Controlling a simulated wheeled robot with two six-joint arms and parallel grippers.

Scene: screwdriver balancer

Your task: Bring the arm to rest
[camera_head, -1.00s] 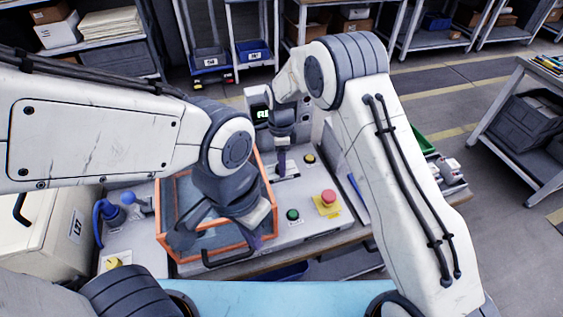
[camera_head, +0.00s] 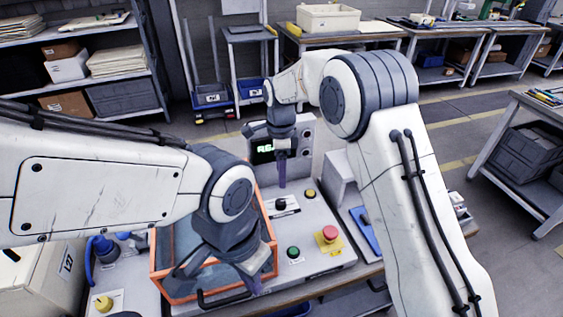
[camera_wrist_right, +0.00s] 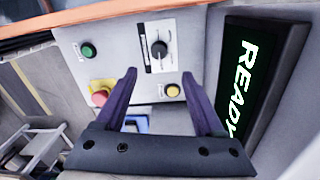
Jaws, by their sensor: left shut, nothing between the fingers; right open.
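My right gripper (camera_head: 282,168) hangs from the right arm in front of the balancer's dark display (camera_head: 263,150), above the control panel (camera_head: 305,215). In the right wrist view, its two purple fingers (camera_wrist_right: 165,103) are apart with nothing between them. The display (camera_wrist_right: 262,75) there reads READY in green. My left gripper (camera_head: 252,284) points down over the right front part of the orange-rimmed crate (camera_head: 190,299). Its fingers are small and partly hidden in the head view; it is shut and holds nothing.
The panel carries a black knob (camera_head: 281,204), a green button (camera_head: 293,252), a yellow button (camera_head: 310,193) and a red emergency stop (camera_head: 329,233). A blue object (camera_head: 365,232) lies right of the panel. Shelves (camera_head: 75,70) stand behind at left.

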